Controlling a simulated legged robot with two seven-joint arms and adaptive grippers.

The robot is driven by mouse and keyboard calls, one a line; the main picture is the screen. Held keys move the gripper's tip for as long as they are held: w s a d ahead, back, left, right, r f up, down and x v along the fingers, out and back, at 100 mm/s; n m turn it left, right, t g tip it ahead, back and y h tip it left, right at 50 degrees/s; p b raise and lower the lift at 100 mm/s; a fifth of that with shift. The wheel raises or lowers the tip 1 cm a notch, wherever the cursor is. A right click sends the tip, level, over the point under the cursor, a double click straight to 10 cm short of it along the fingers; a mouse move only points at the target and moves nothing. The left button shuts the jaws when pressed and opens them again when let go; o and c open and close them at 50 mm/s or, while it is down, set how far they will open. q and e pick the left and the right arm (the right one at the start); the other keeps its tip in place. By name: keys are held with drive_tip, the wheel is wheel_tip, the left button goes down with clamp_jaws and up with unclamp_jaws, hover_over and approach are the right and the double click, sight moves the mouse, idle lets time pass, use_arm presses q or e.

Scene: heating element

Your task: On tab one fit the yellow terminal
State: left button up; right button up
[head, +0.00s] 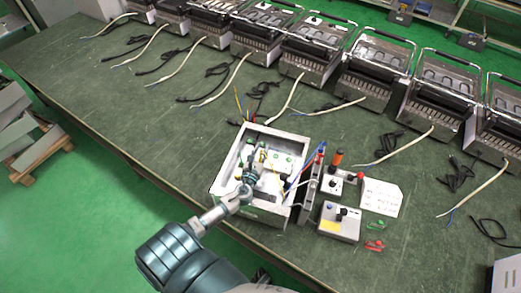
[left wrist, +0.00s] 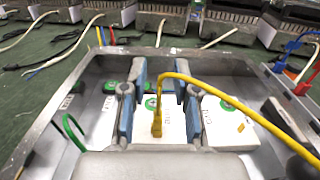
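My left gripper (head: 252,168) reaches into the open grey metal housing (head: 219,181) on the bench. In the left wrist view its two blue-grey fingers (left wrist: 160,78) stand well apart. The yellow terminal (left wrist: 157,126) shows between the fingers, low over the white block, at the end of a yellow wire (left wrist: 212,92) that arches in from the right. I see no finger touching it. Round green-marked tabs sit on the white block (left wrist: 99,123); one tab (left wrist: 150,103) is just by the terminal. Labels are too small to read, so which is tab one is unclear. My right gripper is not in view.
A green wire (left wrist: 72,132) stands at the housing's left inside. Blue and red wires (head: 320,154) rise at its right wall. A control box (head: 339,222), a button box (head: 334,187) and a paper card (head: 381,197) lie right of the housing. Several grill-like units (head: 315,50) line the back.

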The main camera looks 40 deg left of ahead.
use_arm(q)
drive_tip(key=shift+d+r, duration=0.25)
drive_tip(key=shift+d, duration=0.45)
drive_tip(key=shift+s+d, duration=0.15)
drive_tip(key=shift+s, duration=0.05)
drive_tip(key=v, duration=0.4)
drive_tip(key=a+v, duration=0.1)
drive_tip(key=v, duration=0.1)
drive_tip(key=shift+s+f, duration=0.2)
drive_tip(key=shift+s+d+r, duration=0.1)
drive_tip(key=shift+s+d, duration=0.05)
drive_tip(key=shift+d, duration=0.25)
drive_tip(key=shift+s+d+r, duration=0.1)
drive_tip(key=shift+s+d, duration=0.05)
drive_tip(key=shift+d, duration=0.2)
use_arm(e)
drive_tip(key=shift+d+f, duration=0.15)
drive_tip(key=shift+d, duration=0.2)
use_arm(q)
drive_tip(key=shift+a, duration=0.1)
